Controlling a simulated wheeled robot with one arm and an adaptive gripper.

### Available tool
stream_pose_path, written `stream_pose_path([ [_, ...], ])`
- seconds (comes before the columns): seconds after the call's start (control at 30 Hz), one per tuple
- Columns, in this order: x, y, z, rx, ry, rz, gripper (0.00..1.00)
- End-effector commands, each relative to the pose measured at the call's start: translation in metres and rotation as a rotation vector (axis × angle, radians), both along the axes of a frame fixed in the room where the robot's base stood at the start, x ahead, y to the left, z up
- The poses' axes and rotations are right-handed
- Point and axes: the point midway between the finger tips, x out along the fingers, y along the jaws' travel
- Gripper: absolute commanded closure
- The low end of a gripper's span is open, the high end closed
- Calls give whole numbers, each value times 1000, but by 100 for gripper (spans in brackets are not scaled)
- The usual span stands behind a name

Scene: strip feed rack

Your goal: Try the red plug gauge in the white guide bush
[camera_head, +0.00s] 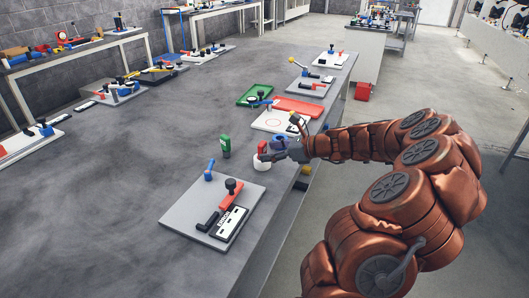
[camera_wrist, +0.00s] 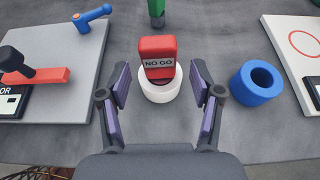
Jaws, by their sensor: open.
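The red plug gauge (camera_wrist: 158,50), labelled "NO GO", stands roughly upright in the white guide bush (camera_wrist: 160,92), with its lower end inside the ring. How deep it sits is hidden. In the head view the red gauge (camera_head: 262,147) shows above the white bush (camera_head: 261,164), near the bench's right edge. My gripper (camera_wrist: 160,84) is open, with its two purple-padded fingers on either side of the gauge and bush, apart from both. In the head view my gripper (camera_head: 278,155) reaches in from the right, beside the gauge.
A blue ring (camera_wrist: 257,82) stands close to the right finger in the wrist view. A green-handled piece (camera_head: 226,146) stands behind the bush. A grey board (camera_wrist: 55,65) with a blue T-handle and red bar lies left.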

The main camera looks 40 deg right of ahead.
Motion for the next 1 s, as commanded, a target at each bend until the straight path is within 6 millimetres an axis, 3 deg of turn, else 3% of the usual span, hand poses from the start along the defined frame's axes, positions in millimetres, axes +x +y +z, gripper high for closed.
stream_pose_path([
  [0.3, -46, -29, 23, -3, 0, -3, 35],
  [0.5, -65, -40, 31, -1, 0, -2, 35],
  [1.0, -71, -43, 34, 0, 0, 1, 35],
])
